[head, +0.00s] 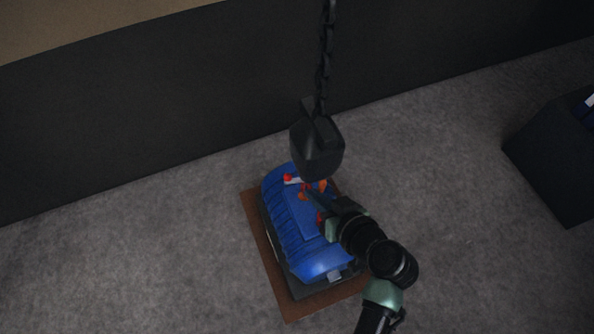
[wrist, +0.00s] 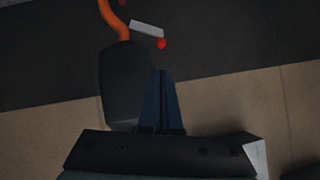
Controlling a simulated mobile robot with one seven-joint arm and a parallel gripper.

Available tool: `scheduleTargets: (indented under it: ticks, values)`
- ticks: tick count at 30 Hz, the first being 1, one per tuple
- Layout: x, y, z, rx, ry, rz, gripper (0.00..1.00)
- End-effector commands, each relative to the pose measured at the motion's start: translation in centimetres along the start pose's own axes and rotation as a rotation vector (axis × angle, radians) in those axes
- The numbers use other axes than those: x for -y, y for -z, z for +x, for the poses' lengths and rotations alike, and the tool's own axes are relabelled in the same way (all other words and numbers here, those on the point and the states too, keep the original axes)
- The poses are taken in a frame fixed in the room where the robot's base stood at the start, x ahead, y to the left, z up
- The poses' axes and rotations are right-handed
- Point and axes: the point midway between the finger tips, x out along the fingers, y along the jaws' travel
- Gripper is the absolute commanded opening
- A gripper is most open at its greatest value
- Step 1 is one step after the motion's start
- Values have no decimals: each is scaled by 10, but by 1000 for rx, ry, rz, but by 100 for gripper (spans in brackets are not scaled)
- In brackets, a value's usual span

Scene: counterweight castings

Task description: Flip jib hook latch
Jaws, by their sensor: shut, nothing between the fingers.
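The jib hook hangs from a dark block (head: 317,148) on a chain. Its orange hook (head: 304,194) shows just below the block, partly hidden by the block and my gripper. The latch (head: 293,181) is a pale bar with a red end, sticking out to the left of the hook. In the wrist view the latch (wrist: 146,29) lies beside the orange hook (wrist: 113,20), with its red end towards my fingertips. My gripper (wrist: 160,74) is shut and empty, beside the block (wrist: 127,85). A small gap shows between fingertips and red end; depth is unclear.
A blue ribbed casting (head: 290,235) on a dark base sits under the hook, on a brown mat (head: 262,250). The chain (head: 324,60) rises above the block. A dark box (head: 555,155) stands at the right. The grey floor left of the mat is clear.

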Motion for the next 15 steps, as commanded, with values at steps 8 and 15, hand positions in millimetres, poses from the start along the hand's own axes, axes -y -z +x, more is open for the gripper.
scheduleTargets:
  ticks: [8,15]
  values:
    - [0,2,9,-1,1,-1,0]
    - [1,3,46,0,2,-3,0]
